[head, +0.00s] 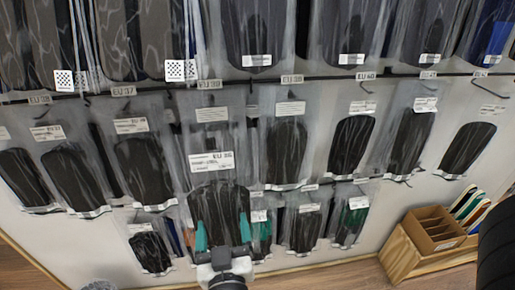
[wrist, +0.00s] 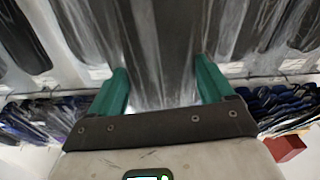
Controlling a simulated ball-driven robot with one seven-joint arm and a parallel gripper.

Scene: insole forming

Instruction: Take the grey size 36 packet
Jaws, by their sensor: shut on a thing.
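The size 36 packet (head: 215,195) is a clear bag with a dark grey insole and a white label that seems to read EU 36. It hangs upright in front of the rack, nearer than the other packets. My gripper (head: 222,232) is at its lower end, with one teal finger on each side, shut on it. In the wrist view the packet (wrist: 163,50) fills the space between the teal fingers of my gripper (wrist: 162,85). Whether its top is still on a hook is unclear.
Rows of similar bagged insoles hang close on both sides, such as a dark packet (head: 287,150) to the right. Rail tags show sizes. A wooden box (head: 430,235) with colored items stands at the lower right. Wooden floor shows below.

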